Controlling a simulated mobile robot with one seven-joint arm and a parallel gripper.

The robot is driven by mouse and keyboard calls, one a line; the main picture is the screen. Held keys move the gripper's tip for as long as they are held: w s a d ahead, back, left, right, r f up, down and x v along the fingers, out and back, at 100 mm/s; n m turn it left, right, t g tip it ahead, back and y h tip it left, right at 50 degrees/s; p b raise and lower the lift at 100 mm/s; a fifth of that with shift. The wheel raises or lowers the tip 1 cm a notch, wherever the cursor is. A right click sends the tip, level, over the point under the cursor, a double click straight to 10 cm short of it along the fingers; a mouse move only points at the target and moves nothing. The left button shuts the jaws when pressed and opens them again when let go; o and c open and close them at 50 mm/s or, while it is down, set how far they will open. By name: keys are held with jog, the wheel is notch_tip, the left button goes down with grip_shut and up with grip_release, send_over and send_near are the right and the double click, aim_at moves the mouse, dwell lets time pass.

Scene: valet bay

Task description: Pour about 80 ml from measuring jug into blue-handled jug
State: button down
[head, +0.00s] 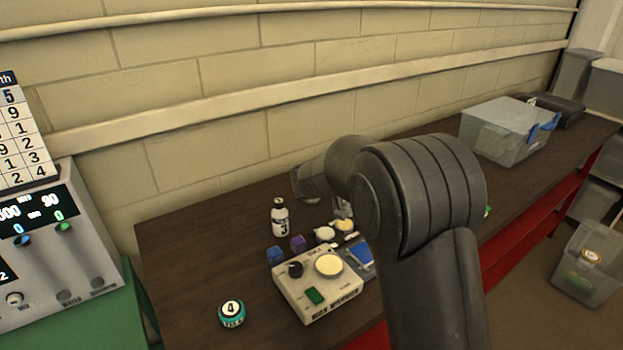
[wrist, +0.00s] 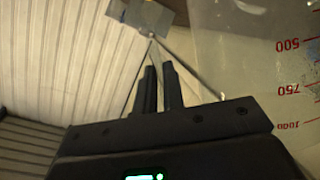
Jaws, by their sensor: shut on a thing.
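The measuring jug (wrist: 270,65) is clear, with red marks reading 500, 750 and 1000. It fills the right side of the wrist view, close to my gripper (wrist: 160,78), with 1000 lowest in the picture. My gripper's dark fingers are nearly together, with a thin pale strip between them that I take for part of this jug. In the head view my arm covers the gripper and the jug. I cannot make out the blue-handled jug in either view. The liquid level cannot be read.
A clear bin with blue clips (head: 492,135) stands at the far right. A wall runs behind.

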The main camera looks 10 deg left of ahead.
jog(key=s+d+f+m+y, duration=0.2)
jog(key=d+f+m+y, duration=0.1)
jog(key=d+f+m, duration=0.2)
jog(key=shift+s+d+f+m+t+y, duration=0.15)
jog(key=shift+d+f+m+t+y, duration=0.25)
jog(key=shift+f, duration=0.05)
dwell(0.5)
dwell(1.0)
